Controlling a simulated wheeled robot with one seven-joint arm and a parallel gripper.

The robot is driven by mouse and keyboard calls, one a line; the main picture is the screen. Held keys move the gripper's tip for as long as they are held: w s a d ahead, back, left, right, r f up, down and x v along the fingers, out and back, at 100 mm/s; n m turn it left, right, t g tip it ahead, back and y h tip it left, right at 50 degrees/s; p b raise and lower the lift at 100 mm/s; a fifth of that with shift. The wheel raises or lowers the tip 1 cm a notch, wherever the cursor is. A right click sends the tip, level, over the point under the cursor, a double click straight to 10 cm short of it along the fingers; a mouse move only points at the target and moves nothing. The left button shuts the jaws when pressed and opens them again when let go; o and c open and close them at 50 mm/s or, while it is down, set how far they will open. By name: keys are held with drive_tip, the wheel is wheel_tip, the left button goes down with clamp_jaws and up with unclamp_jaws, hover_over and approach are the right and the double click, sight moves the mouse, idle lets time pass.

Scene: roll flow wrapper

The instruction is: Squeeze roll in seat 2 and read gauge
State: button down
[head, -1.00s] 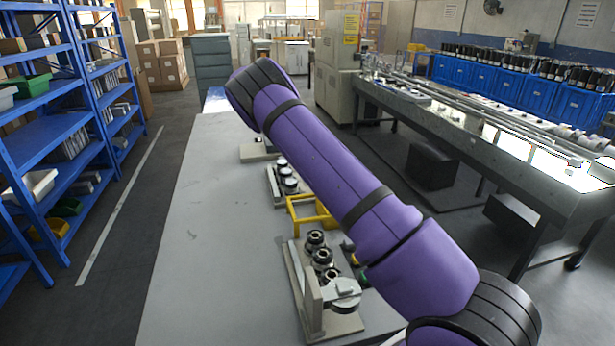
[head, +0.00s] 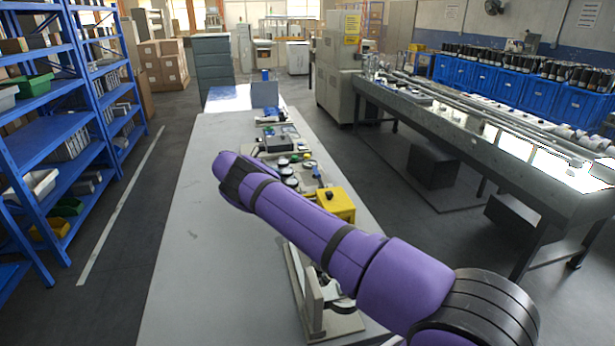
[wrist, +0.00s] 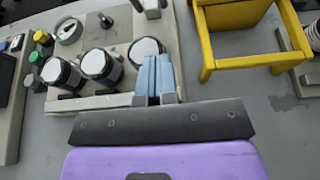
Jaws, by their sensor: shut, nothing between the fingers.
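In the wrist view my gripper (wrist: 155,72) points up the picture with its two pale blue fingers closed together, nothing between them. The fingers overlap the near side of the rightmost of three dark rolls with white tops (wrist: 146,48); I cannot tell whether they touch it. The other two rolls, the middle one (wrist: 98,64) and the left one (wrist: 62,74), stand upright in a pale fixture (wrist: 112,22). Seat numbers are not readable. A round metal-rimmed part (wrist: 68,31) sits behind the left rolls; no gauge reading is legible. In the head view my arm hides my gripper.
A yellow frame (wrist: 235,45) stands right of the fixture; it also shows in the head view (head: 338,204). Green, yellow and blue buttons (wrist: 36,58) lie left. Another fixture (head: 310,298) stands nearer, partly behind my arm. The grey table's left side (head: 215,250) is clear.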

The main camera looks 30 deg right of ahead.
drive_tip(key=shift+d, duration=0.15)
approach(320, 179)
drive_tip(key=f, duration=0.2)
drive_tip(key=w+d+f, duration=0.1)
drive_tip(key=shift+f, duration=0.3)
drive_tip(key=d, duration=0.2)
drive_tip(key=s+d+r, duration=0.1)
drive_tip(key=shift+d, duration=0.2)
drive_tip(key=shift+s+d+r, duration=0.1)
drive_tip(key=shift+d+r, duration=0.05)
drive_tip(key=shift+d, duration=0.1)
drive_tip(key=shift+d+r, duration=0.1)
drive_tip(key=shift+r, duration=0.05)
